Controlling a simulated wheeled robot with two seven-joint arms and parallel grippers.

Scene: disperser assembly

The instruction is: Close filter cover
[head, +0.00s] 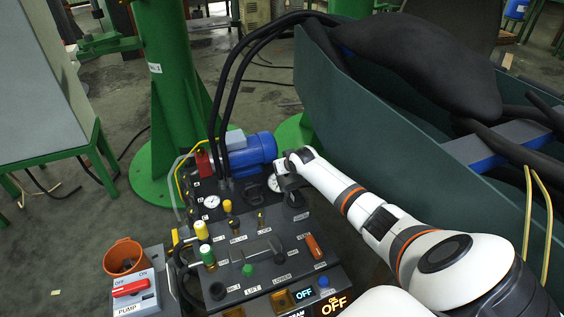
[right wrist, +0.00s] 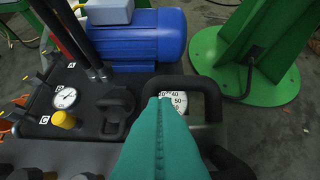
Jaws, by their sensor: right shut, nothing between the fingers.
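I cannot tell for certain which part is the filter cover. A black fitting with a raised grip (right wrist: 116,108) sits on the dark panel in the right wrist view, left of my fingers. A black loop-shaped part (right wrist: 211,88) stands just beyond my fingertips, partly around a white dial gauge (right wrist: 181,101), which my fingers partly cover. My right gripper (head: 288,176) is at the panel's far right edge, close to the blue motor. In the right wrist view its teal fingers (right wrist: 165,104) are shut and hold nothing. My left gripper is out of view.
The blue motor (head: 250,152) and two upright black hoses stand behind the panel (head: 262,247). Several coloured caps and a red-orange lever (head: 313,246) rise from it. A large green bin (head: 345,122) is on the right; an orange bucket (head: 124,257) is at the left.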

